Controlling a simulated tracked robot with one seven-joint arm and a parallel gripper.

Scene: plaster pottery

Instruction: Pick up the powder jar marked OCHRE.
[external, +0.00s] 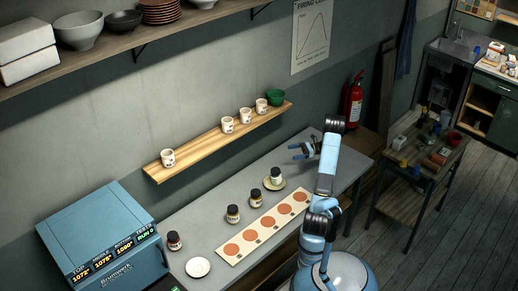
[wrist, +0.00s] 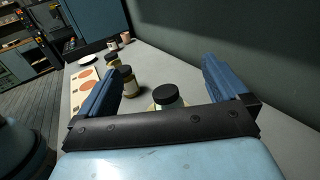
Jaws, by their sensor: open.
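Several dark-lidded powder jars stand in a slanting row on the grey table. One jar (external: 276,175) stands on a cream saucer (external: 284,185), nearest my gripper. Others stand further along: a second jar (external: 255,195), a third jar (external: 233,213) and a far jar (external: 174,240) near the kiln. Their labels are too small to read, so I cannot tell which is OCHRE. My gripper (external: 294,151) is open and empty above the table's far right part. In the wrist view the saucer jar (wrist: 168,97) and the second jar (wrist: 130,82) show between the blue fingers.
A board with orange discs (external: 228,259) lies along the table's front edge. A white plate (external: 198,267) lies near the blue kiln (external: 105,235). A wooden wall shelf (external: 200,145) with white cups and a green bowl (external: 275,97) hangs behind the table.

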